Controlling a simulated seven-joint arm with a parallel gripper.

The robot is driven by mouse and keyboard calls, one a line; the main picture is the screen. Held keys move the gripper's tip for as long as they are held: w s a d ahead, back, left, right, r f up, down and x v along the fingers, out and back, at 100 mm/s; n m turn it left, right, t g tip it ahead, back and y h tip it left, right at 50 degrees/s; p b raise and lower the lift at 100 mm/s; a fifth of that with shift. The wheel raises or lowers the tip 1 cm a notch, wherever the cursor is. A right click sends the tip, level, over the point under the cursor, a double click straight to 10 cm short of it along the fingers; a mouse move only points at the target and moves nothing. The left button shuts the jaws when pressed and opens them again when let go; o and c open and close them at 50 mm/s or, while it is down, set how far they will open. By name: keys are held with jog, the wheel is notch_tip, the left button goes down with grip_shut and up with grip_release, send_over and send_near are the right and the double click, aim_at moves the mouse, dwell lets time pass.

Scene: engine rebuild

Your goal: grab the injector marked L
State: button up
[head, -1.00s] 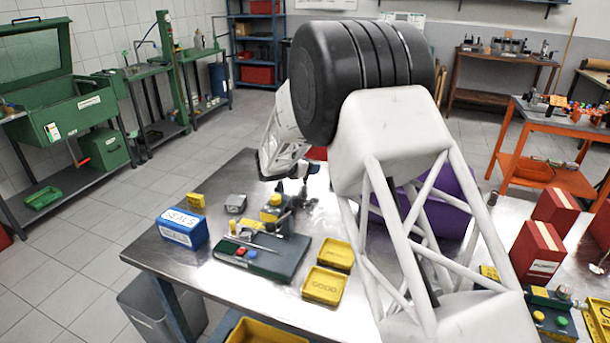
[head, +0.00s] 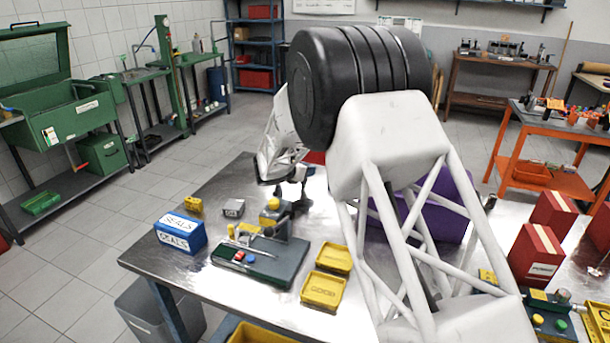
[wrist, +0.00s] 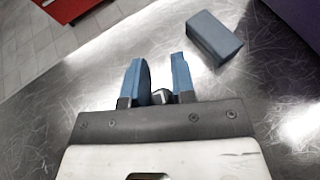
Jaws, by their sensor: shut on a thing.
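My gripper (wrist: 156,82) is shut on a small dark part with a pale grey end (wrist: 160,97), seen between its two blue fingers in the wrist view. The part looks like an injector, but most of it is hidden and no L mark can be read on it. The bare metal table top (wrist: 75,100) lies beyond the fingers. In the head view, my gripper is over the back part of the steel table (head: 212,278), largely hidden by my own arm. No other injector can be made out clearly.
A blue-grey block (wrist: 214,38) lies right of the fingers. On the table stand a blue SEALS box (head: 180,232), a dark green fixture (head: 262,262), yellow trays (head: 323,290) and red boxes (head: 536,252). A purple bin (head: 447,205) stands behind my arm.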

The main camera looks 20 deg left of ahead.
jog(key=shift+r, duration=0.1)
notch_tip(320, 180, up, 10)
dwell(0.6)
